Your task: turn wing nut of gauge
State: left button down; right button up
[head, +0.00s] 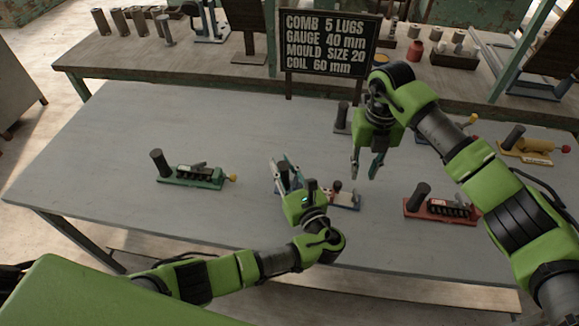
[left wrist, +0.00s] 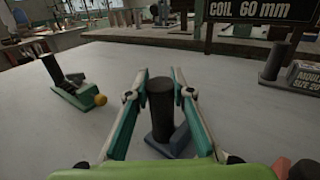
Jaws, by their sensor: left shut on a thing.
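A blue-based tool (head: 346,206), possibly the gauge, stands mid-table, partly hidden by my left gripper (head: 284,168). In the left wrist view the two fingers of that gripper (left wrist: 160,72) flank a dark upright cylinder (left wrist: 161,108) on a blue base (left wrist: 180,140); it is shut on this cylinder. A small dark knob with red (head: 337,188) shows at the tool's right part; I cannot tell whether it is the wing nut. My right gripper (head: 366,168) is open and empty, above the table, up and to the right of the blue-based tool.
A green-based tool (head: 192,179) stands left, a red-based tool (head: 440,210) right, and a yellow tool (head: 528,150) far right. A dark cylinder (head: 343,114) stands behind. A sign (head: 327,42) reads "GAUGE 40 mm" among other lines. The table's left part (head: 100,160) is clear.

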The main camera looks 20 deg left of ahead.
aim_at(357, 198)
jog(key=f, duration=0.6)
jog(key=s+f, duration=0.1)
jog(key=f, duration=0.3)
jog(key=shift+s+d, duration=0.1)
jog(key=shift+d, duration=0.05)
grip_shut()
